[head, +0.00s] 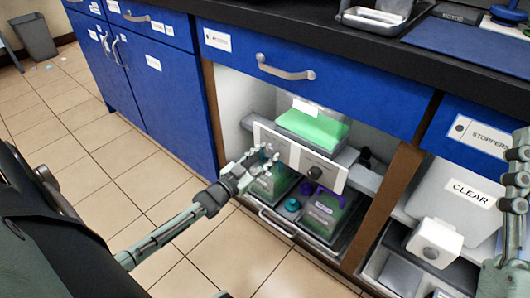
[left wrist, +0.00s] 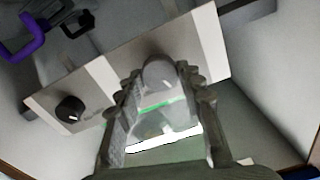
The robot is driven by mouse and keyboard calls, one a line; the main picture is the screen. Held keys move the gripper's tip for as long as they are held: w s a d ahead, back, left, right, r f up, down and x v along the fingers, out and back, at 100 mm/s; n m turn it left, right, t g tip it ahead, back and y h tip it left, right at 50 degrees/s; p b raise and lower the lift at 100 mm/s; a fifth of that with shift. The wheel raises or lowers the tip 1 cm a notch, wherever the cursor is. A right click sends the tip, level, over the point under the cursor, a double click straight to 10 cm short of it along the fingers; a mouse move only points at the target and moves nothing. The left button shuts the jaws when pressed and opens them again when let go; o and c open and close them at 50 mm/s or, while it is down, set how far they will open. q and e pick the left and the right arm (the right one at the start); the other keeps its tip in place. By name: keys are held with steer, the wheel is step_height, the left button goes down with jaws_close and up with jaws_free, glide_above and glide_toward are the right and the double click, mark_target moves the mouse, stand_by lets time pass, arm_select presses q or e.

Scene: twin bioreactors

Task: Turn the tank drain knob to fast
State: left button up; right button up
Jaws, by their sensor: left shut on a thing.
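A white control panel (head: 299,163) spans the open cabinet under the counter and carries two knobs. The black right knob (head: 316,173) is free; in the left wrist view it shows on the left (left wrist: 70,108). My left gripper (head: 264,157) is at the panel's left part. In the left wrist view its fingers (left wrist: 160,82) are shut around a rounded grey knob (left wrist: 158,73), one finger on each side. The knob's pointer and scale are hidden or too blurred to read. My right arm stands at the right picture edge, its fingers not clear.
Green-tinted tanks (head: 325,215) with a purple handle and a teal cap stand below the panel in a tray. A green block (head: 313,128) lies above it. A blue drawer (head: 300,62) overhangs the opening. A CLEAR bin (head: 468,190) stands to the right. Floor at left is open.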

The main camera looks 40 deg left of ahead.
arm_select(q)
steer(key=m, duration=0.3)
steer(key=shift+m+p, duration=0.35)
steer(key=shift+m, duration=0.95)
steer(key=m, duration=0.2)
steer(key=shift+d+m, duration=0.1)
steer(key=shift+m, duration=0.3)
steer(key=m, duration=0.3)
steer(key=shift+m+b, duration=0.35)
steer(key=shift+m, duration=0.65)
arm_select(e)
steer(key=shift+w+a+f, duration=0.1)
steer(key=shift+w+f, duration=0.05)
steer(key=shift+w, duration=0.1)
arm_select(q)
steer(key=o, duration=1.2)
steer(key=shift+c, duration=0.2)
arm_select(e)
steer(key=shift+f+g, duration=0.25)
steer(key=shift+g, duration=0.05)
